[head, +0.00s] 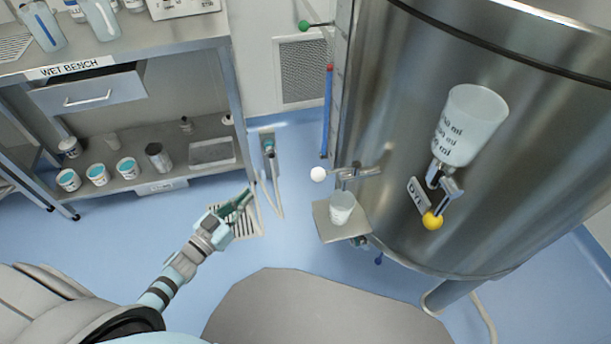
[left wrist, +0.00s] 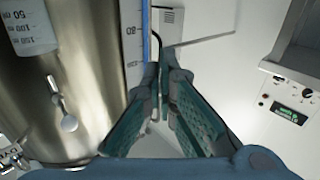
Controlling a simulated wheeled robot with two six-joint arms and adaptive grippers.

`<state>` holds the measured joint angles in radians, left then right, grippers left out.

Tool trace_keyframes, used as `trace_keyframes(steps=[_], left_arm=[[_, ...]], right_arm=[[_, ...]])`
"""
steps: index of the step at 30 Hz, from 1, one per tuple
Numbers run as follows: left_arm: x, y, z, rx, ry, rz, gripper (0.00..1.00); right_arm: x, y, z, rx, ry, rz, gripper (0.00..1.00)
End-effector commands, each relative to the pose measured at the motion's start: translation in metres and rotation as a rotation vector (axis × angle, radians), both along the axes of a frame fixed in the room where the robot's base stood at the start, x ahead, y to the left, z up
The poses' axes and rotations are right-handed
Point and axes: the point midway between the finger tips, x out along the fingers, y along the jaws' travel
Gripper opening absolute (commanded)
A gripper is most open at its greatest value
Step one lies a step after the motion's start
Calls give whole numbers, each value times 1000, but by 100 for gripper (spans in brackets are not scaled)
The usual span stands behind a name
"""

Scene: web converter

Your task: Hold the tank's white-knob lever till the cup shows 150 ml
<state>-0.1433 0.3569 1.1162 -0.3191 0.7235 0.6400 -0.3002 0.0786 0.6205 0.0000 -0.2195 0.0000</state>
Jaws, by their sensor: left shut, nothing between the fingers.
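The white-knob lever (head: 318,174) sticks out to the left from the spout on the tank (head: 400,130). A small whitish cup (head: 342,207) stands upright on a ledge below it; its level cannot be read. My left gripper (head: 246,196) is shut and empty, left of the white knob and apart from it. In the left wrist view its green-padded fingers (left wrist: 166,72) point away, and a white-knob lever (left wrist: 68,122) shows to their left. A cup with ml marks (left wrist: 28,24) shows at the upper left there; I cannot tell which cup. My right gripper is not in view.
A larger marked cup (head: 470,125) sits above a yellow-knob lever (head: 432,220) on the tank. A blue gauge (head: 327,110) runs along the tank's left side. The wet bench (head: 130,60) stands at the left. The floor between bench and tank is mostly clear.

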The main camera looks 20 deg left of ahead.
Motion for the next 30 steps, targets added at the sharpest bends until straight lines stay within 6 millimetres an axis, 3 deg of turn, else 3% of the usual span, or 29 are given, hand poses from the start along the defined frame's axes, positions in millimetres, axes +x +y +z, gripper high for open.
trace_keyframes(steps=[1,3,6,8,12,22,30], left_arm=[[7,-14,39,-26,-130,-115,0],[1,-40,96,-67,-291,-313,0],[-23,-68,146,-94,-423,-558,0],[-35,-77,161,-100,-459,-656,0],[-46,-84,172,-105,-481,-730,0],[-43,-88,174,-107,-482,-724,0],[-22,-125,196,-108,-484,-722,0]], right_arm=[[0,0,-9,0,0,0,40],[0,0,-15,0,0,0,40],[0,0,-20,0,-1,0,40],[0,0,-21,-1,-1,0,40],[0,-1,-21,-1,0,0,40],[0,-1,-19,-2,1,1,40],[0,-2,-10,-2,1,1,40]])
